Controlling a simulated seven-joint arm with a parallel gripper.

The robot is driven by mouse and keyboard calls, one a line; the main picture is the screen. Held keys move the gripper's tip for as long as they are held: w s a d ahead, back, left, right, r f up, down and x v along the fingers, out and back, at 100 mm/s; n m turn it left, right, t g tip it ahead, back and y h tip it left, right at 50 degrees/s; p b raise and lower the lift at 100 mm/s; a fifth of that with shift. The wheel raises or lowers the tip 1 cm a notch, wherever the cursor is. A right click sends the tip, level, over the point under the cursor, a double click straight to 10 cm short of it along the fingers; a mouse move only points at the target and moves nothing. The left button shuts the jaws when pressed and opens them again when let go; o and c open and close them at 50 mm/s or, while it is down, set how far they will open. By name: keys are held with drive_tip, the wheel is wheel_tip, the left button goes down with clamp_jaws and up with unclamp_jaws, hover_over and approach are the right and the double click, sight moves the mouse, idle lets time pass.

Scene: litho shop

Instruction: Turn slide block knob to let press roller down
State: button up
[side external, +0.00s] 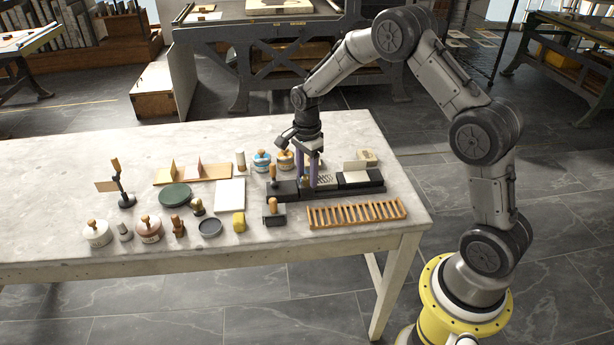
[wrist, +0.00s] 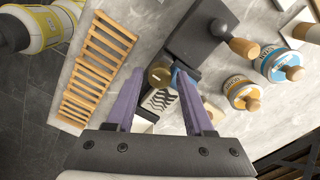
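The small press is a long dark base (side external: 362,186) on the marble table, with a patterned plate near its middle. A round brass-coloured knob (wrist: 158,76), which I take for the slide block knob, shows in the wrist view. My gripper (side external: 309,184) points down over the press. In the wrist view its purple fingers (wrist: 159,72) stand apart on either side of the knob. A small gap shows at the left finger; I cannot tell whether the right finger touches. The patterned plate (wrist: 158,100) lies just below the knob. The press roller cannot be clearly made out.
Lidded jars (side external: 262,162) stand behind. Several tools and tins crowd the table's middle. The table's far left is clear.

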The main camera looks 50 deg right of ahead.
drive_tip(key=shift+r, duration=0.1)
drive_tip(key=shift+r, duration=2.95)
drive_tip(key=shift+a, duration=0.1)
drive_tip(key=s+a+r+n+t, duration=0.1)
drive_tip(key=s+a+r+n, duration=0.15)
drive_tip(key=r, duration=0.45)
drive_tip(key=s+a+r+n+t, duration=0.1)
drive_tip(key=s+a+r+t, duration=0.1)
drive_tip(key=s+r, duration=0.3)
drive_tip(key=s+a+r+n+t, duration=0.1)
drive_tip(key=s+a+r, duration=0.15)
drive_tip(key=r, duration=0.55)
drive_tip(key=s+a+r+n+t, duration=0.2)
drive_tip(key=s+n, duration=0.4)
drive_tip(key=s, duration=0.5)
drive_tip(key=s+f+n, duration=0.6)
drive_tip(key=s+n, duration=0.2)
drive_tip(key=n, duration=0.2)
drive_tip(key=shift+a+f, duration=0.15)
drive_tip(key=shift+a, duration=0.2)
